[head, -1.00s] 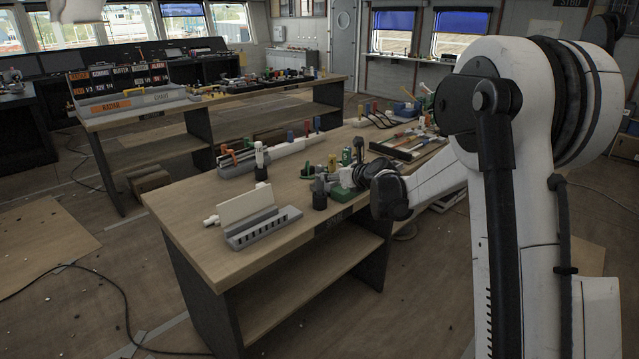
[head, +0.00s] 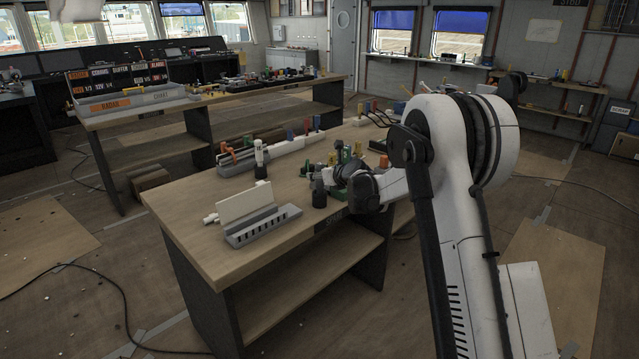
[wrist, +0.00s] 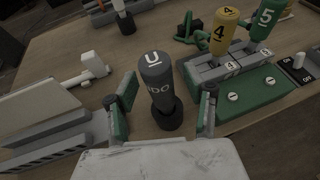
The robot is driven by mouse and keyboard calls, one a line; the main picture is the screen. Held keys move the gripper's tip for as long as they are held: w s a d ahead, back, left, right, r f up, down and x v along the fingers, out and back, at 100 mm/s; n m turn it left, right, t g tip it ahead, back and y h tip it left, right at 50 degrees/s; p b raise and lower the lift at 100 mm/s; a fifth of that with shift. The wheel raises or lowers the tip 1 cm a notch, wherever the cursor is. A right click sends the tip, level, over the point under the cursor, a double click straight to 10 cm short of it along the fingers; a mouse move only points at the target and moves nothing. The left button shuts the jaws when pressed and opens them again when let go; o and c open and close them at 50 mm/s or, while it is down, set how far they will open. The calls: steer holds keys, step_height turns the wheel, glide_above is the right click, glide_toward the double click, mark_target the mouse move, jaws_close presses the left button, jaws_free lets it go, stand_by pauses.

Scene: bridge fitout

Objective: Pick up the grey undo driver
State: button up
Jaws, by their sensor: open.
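The grey undo driver (wrist: 158,85) stands upright in a dark round base in the wrist view, with a "U" on its cap and lettering on its side that is partly readable. My gripper (wrist: 163,108) is open, with one green-and-grey finger on each side of the driver. Whether either finger touches it cannot be told. In the head view the dark upright driver (head: 319,188) stands near the front edge of the bench, and my wrist is just to its right. My fingertips are hard to make out there.
A green block (wrist: 255,97) with yellow driver 4 (wrist: 224,32) and green driver 5 (wrist: 265,22) stands close on the right. A grey slotted rack (head: 262,226) with a white panel and a white T-shaped piece (wrist: 88,68) lie to the left.

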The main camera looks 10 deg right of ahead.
steer(key=shift+w, duration=0.15)
jaws_close()
steer(key=shift+r, duration=0.1)
stand_by(0.3)
